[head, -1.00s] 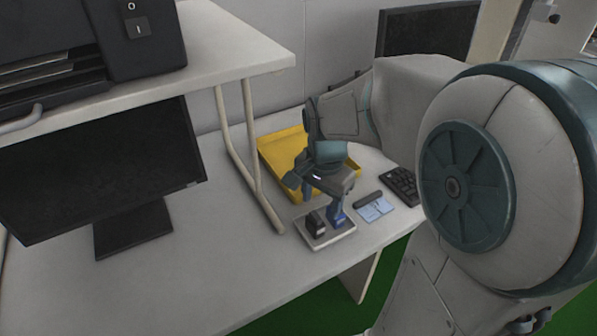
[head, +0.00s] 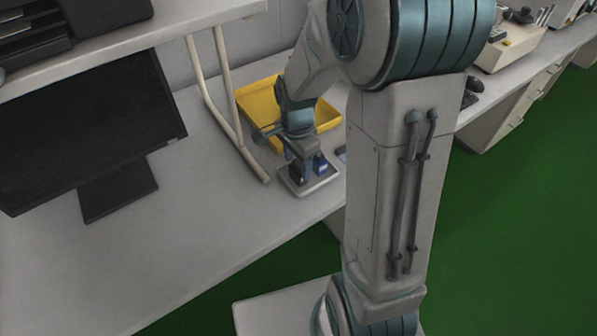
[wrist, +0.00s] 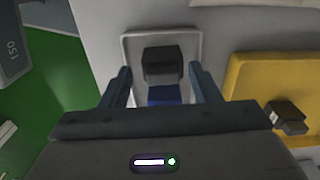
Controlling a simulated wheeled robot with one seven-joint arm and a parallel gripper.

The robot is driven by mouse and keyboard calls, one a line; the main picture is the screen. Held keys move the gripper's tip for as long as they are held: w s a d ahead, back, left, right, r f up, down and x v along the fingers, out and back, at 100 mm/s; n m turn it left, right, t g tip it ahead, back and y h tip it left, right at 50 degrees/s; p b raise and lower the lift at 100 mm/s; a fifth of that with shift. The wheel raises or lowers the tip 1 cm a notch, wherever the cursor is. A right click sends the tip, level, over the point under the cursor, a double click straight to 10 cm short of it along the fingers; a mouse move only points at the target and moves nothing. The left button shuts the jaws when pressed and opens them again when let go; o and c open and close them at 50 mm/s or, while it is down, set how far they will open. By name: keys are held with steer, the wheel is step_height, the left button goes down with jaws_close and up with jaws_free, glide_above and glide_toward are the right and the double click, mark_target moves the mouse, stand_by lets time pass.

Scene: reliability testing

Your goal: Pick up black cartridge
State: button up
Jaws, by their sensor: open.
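The black cartridge (wrist: 162,60) is a dark block on a small white tray (wrist: 186,36). In the wrist view it lies between and just beyond the fingertips of my gripper (wrist: 159,70), with a gap on both sides. A blue item (wrist: 164,95) sits beside it on the same tray, partly hidden by the gripper body. In the head view my gripper (head: 305,168) is low over the tray (head: 323,182) and hides most of the black cartridge. The blue item (head: 320,166) shows to its right. My gripper is open and empty.
A yellow bin (head: 262,103) stands behind the tray and also shows in the wrist view (wrist: 262,75). A shelf leg (head: 242,140) rises close to the left. A monitor (head: 95,120) stands farther left. The front left desk is clear.

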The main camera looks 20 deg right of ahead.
mark_target(297, 169)
steer(key=shift+w+f, duration=0.15)
steer(key=shift+f, duration=2.2)
steer(key=c, duration=0.8)
steer(key=shift+o, duration=0.2)
